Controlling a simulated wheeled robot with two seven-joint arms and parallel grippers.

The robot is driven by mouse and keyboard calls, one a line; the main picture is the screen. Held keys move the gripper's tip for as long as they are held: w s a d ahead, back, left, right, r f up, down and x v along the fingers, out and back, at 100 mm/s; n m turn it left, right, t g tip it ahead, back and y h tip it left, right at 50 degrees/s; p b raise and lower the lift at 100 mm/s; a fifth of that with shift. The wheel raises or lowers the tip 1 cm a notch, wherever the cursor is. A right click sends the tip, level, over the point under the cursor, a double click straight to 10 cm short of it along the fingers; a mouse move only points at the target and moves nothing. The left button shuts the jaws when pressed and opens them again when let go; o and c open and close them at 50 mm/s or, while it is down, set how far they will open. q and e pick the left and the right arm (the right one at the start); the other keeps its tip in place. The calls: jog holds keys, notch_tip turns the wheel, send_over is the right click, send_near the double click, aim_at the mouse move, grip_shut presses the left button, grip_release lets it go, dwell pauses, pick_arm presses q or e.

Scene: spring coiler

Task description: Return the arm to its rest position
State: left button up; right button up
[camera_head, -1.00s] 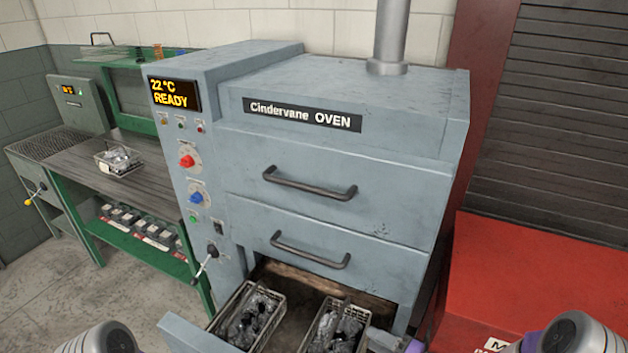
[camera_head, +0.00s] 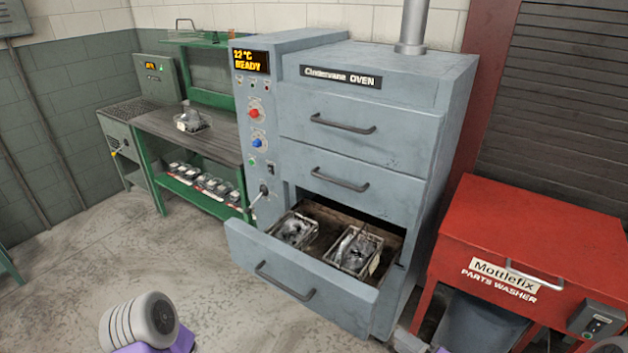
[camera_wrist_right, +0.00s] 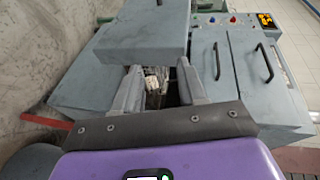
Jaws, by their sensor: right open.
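My right gripper (camera_wrist_right: 160,88) is open in the right wrist view, with nothing held between its fingers. The pulled-out oven drawer (camera_wrist_right: 145,35) lies beyond the fingertips, and part of a basket shows between them. In the head view, a small grey and purple piece of my right arm shows at the bottom edge, right of the open drawer (camera_head: 300,282). The jaws cannot be made out there. My left arm shows only as a grey ribbed joint with purple at the bottom left. My left gripper is out of view.
The oven (camera_head: 350,100) reads 22 °C READY; its upper two drawers are shut. Two wire baskets (camera_head: 295,230) (camera_head: 355,250) with grey contents sit in the open drawer. A red parts washer (camera_head: 530,235) stands right, a green bench (camera_head: 190,135) left. Floor left of the drawer is clear.

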jog(key=w+a+f+n+g+h, duration=0.15)
jog(key=a+f+g+h, duration=0.3)
jog(key=f, duration=0.65)
jog(key=s+a+f+n+g, duration=0.2)
jog(key=s+a+f+g, duration=0.1)
jog(key=s, duration=0.4)
jog(key=s+a+f+n+g+h, duration=0.1)
jog(key=s+a+f+n+g, duration=0.2)
jog(key=s+f, duration=0.3)
jog(key=shift+s+a+f+g+p, duration=0.4)
jog(key=shift+s+a+g, duration=0.3)
jog(key=shift+a, duration=0.2)
